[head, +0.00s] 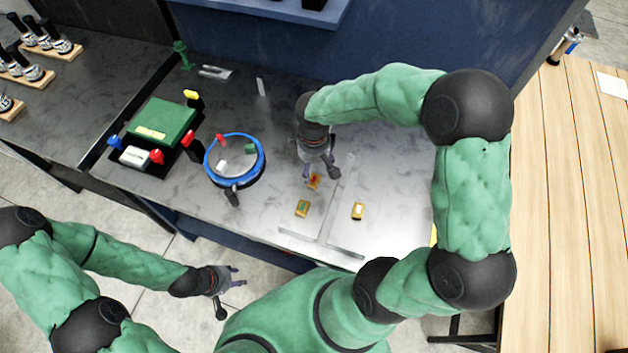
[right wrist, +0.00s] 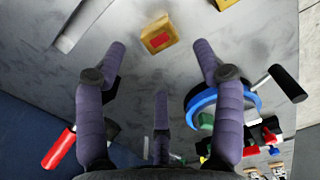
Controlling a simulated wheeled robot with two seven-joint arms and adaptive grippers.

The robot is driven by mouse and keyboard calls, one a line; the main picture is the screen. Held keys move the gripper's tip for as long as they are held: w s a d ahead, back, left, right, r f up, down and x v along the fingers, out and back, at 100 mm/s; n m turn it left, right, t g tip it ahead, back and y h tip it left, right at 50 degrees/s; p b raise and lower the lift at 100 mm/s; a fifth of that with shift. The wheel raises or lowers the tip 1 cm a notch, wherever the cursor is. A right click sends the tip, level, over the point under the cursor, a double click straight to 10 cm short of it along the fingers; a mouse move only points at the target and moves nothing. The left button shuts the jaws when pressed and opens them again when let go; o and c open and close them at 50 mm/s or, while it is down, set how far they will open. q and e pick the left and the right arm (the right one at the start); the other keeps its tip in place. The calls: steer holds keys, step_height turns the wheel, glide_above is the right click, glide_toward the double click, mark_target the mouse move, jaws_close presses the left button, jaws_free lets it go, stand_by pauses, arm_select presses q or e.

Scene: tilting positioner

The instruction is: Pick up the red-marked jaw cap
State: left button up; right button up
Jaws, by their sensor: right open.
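The red-marked jaw cap (head: 314,183) is a small yellow-orange block with a red patch, lying on the grey bench. My right gripper (head: 321,174) is open and empty just above it, pointing down, and partly covers it in the head view. In the right wrist view the cap (right wrist: 158,36) shows beyond and between the spread fingertips of the right gripper (right wrist: 160,50), with a visible gap to each finger. My left gripper (head: 232,284) is in front of the bench over the floor, fingers spread, holding nothing.
A green-marked cap (head: 302,208) and a pale-marked cap (head: 357,211) lie nearby on the bench. The blue-ringed round positioner (head: 259,173) stands to the left, beside a green block (head: 165,118) with coloured knobs. Thin metal strips (head: 346,251) lie near the front edge.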

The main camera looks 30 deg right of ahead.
mark_target(314, 179)
steer(key=shift+f+b, duration=0.45)
steer(key=shift+f, duration=2.8)
jaws_close()
